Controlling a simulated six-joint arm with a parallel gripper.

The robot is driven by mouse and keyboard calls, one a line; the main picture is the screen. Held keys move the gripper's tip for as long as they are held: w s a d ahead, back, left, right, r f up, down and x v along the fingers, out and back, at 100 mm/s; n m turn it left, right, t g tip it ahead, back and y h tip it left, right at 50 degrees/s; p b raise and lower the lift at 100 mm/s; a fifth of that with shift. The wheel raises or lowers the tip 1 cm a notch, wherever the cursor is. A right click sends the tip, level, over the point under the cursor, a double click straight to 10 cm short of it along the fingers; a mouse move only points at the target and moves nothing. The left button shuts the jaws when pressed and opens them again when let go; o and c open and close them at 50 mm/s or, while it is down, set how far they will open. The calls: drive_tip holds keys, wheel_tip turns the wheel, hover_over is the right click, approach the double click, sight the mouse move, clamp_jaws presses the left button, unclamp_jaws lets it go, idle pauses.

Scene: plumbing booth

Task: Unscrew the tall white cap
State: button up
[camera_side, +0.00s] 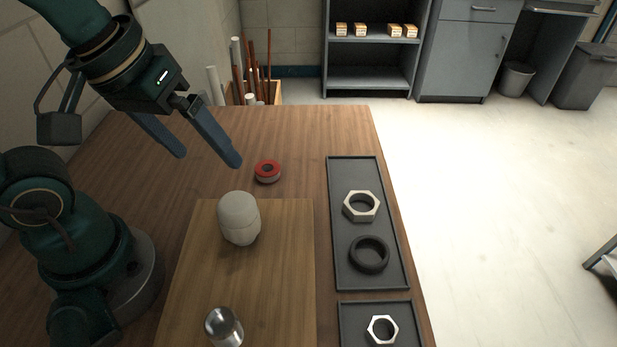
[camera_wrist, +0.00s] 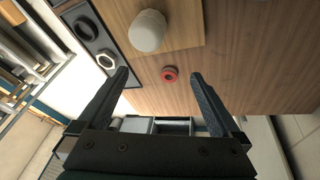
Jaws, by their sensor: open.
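The tall white cap (camera_side: 239,217) is a rounded, off-white piece standing upright on the light wooden board (camera_side: 278,274). A seam runs around it, and what lies under it is hidden. In the wrist view the cap (camera_wrist: 148,31) shows at the top, beyond my fingertips and a little left of centre. My gripper (camera_side: 211,157) is open and empty. It is in the air above the table, up and to the left of the cap in the side view, and not touching it. Both fingers show wide apart in the wrist view (camera_wrist: 158,77).
A red and grey ring-shaped roll (camera_side: 267,171) lies on the table behind the board. A shiny metal cylinder (camera_side: 223,327) stands at the board's front. A dark tray (camera_side: 334,243) at right holds a large hex nut (camera_side: 347,206) and black ring (camera_side: 354,254); another tray (camera_side: 347,337) holds a smaller nut (camera_side: 369,330).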

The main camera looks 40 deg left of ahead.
sight(237, 202)
drive_tip(key=d+f+n+g, duration=0.1)
drive_tip(key=g, duration=0.1)
drive_tip(key=w+d+f+n+g, duration=0.1)
drive_tip(key=d+f, duration=0.1)
drive_tip(key=shift+w+d+f+g, duration=0.2)
drive_tip(key=shift+d+f+g, duration=0.1)
drive_tip(key=shift+g, duration=0.1)
drive_tip(key=shift+s+d+f, duration=0.1)
drive_tip(key=shift+f, duration=0.35)
drive_tip(key=shift+s+d+f, duration=0.1)
drive_tip(key=shift+f, duration=2.45)
drive_tip(key=c, duration=1.3)
drive_tip(key=n, duration=0.4)
drive_tip(key=shift+w+r+n, duration=0.1)
drive_tip(key=shift+n, duration=0.3)
drive_tip(key=n, duration=0.4)
drive_tip(key=shift+r, duration=0.1)
drive_tip(key=n, duration=0.4)
drive_tip(key=shift+w, duration=0.1)
drive_tip(key=n, duration=0.4)
drive_tip(key=shift+r+n, duration=0.15)
drive_tip(key=shift+n, duration=0.25)
